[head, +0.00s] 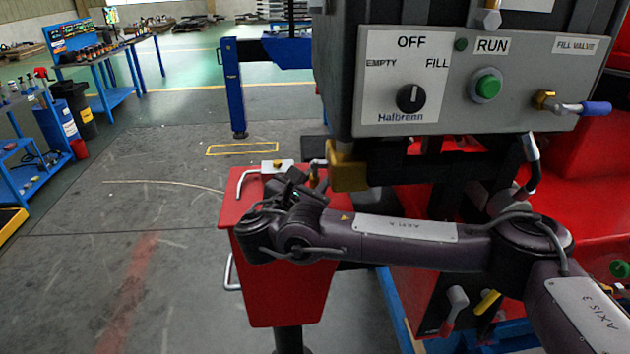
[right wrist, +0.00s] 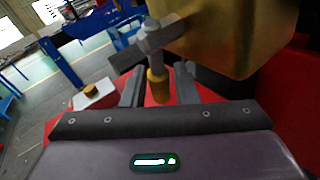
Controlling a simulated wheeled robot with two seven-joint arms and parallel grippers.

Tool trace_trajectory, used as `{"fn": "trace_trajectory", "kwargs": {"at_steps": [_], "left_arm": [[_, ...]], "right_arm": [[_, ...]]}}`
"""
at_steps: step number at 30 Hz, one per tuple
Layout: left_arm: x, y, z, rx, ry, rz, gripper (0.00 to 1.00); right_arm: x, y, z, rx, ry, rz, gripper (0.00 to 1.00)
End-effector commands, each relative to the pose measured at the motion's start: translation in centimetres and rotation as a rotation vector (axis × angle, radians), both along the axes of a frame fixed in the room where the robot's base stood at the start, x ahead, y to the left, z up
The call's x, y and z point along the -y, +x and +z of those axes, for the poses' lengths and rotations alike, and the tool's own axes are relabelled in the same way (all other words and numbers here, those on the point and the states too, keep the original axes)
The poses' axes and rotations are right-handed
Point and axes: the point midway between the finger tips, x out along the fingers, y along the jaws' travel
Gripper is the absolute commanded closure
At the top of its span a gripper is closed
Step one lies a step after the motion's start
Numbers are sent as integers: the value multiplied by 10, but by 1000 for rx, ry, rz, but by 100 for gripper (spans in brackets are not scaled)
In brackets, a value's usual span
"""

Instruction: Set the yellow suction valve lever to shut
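A brass-coloured valve block (head: 347,168) hangs below the grey control box. In the right wrist view the block (right wrist: 235,35) is large at the upper right. A grey lever with a yellow tip (right wrist: 157,88) comes off it and points down. My right gripper (head: 296,182) is beside the block, above the red tank. In the right wrist view its two fingers (right wrist: 159,86) stand apart, with the yellow tip between them and gaps seeming to show on both sides. Another yellow handle (head: 487,302) sits low on the red machine; I cannot tell which is the suction lever. My left gripper is out of view.
The control box (head: 468,80) overhangs my right arm. A red tank (head: 287,290) with a white plate and brass knob (head: 277,165) stands under the gripper. A blue-handled fill valve (head: 596,107) is at the right. Floor at the left is open.

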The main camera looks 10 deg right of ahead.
Motion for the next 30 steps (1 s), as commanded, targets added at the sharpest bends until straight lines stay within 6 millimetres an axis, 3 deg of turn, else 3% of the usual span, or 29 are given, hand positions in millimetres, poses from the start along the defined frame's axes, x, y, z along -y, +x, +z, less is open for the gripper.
{"fn": "trace_trajectory", "kwargs": {"at_steps": [12, 23, 26, 30], "left_arm": [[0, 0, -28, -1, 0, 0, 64], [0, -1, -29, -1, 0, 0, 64], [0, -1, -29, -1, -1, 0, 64], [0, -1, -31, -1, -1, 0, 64]], "right_arm": [[-33, -54, 2, -1, 3, 2, 73], [-37, -62, 6, 0, 0, 0, 73], [-38, -62, 3, -7, 7, 5, 84], [-41, -59, -32, -95, 100, 73, 100]]}}
